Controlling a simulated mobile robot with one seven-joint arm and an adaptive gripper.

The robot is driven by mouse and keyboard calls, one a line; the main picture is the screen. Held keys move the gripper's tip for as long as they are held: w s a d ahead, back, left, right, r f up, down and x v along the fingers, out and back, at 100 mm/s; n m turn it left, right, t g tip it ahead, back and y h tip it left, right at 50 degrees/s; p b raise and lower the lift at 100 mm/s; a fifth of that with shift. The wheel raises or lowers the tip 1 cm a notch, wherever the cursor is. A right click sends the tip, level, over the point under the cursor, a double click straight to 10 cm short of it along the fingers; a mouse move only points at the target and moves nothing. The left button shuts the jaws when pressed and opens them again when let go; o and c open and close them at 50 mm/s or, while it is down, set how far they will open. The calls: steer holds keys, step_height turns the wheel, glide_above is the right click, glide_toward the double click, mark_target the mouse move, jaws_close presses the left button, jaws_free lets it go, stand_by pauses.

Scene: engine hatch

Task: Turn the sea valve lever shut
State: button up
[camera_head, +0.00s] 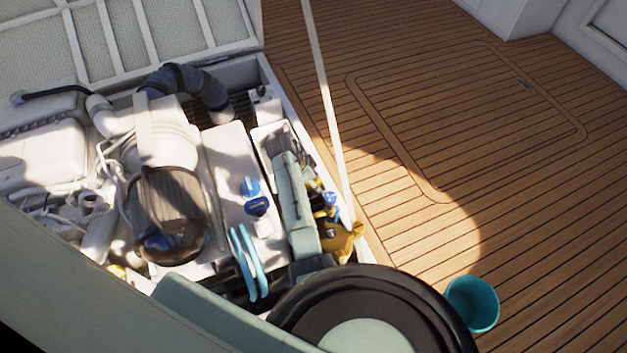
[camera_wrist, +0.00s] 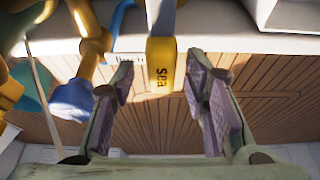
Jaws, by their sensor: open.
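In the wrist view, a yellow lever handle (camera_wrist: 160,68) marked "sea" points down the picture from a white surface. My gripper (camera_wrist: 158,76) is open, one padded finger to each side of the handle's lower end. Gaps show on both sides, so the fingers look apart from it; the depth between them is hard to judge. In the head view, my pale green arm reaches over the right side of the engine bay. The lever and my fingertips cannot be made out clearly there.
Brass pipework (camera_wrist: 92,42) and a blue part (camera_wrist: 74,101) lie left of my fingers. In the head view, a bronze fitting (camera_head: 338,243) sits beside my arm, near the hatch edge. A pale pole (camera_head: 328,100) rises there. A teal bucket (camera_head: 473,304) stands on clear deck.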

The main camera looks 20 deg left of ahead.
steer(key=shift+a+r, duration=0.1)
steer(key=v, duration=1.1)
steer(key=shift+r, duration=0.4)
steer(key=shift+s, duration=0.1)
